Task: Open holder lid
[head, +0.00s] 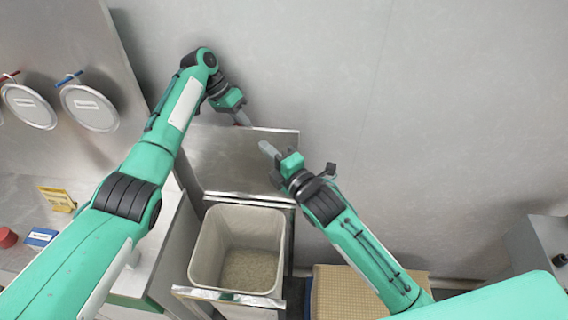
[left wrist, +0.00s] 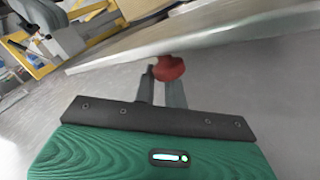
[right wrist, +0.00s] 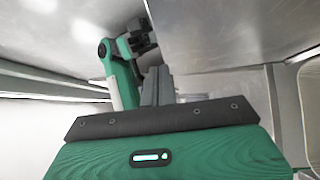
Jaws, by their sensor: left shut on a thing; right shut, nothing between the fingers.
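The holder lid (head: 235,170) is a flat metal panel tilted up at the back of the holder in the head view. In the left wrist view its edge (left wrist: 200,40) crosses the top. A red knob (left wrist: 169,68) is attached at the lid. My left gripper (head: 241,118) is shut on this knob (left wrist: 169,68) at the lid's far edge. My right gripper (head: 266,148) is shut and empty in front of the lid's right part. In the right wrist view its fingers (right wrist: 158,86) are together, close to the lid's metal face (right wrist: 230,30); contact cannot be told.
Below the lid, the open holder has a pale bin (head: 208,240) with grainy contents. A tan textured box (head: 340,295) stands to the right. A counter with a yellow stand (head: 57,198), a blue label (head: 40,237) and a red object (head: 7,238) is at left. A wall is behind.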

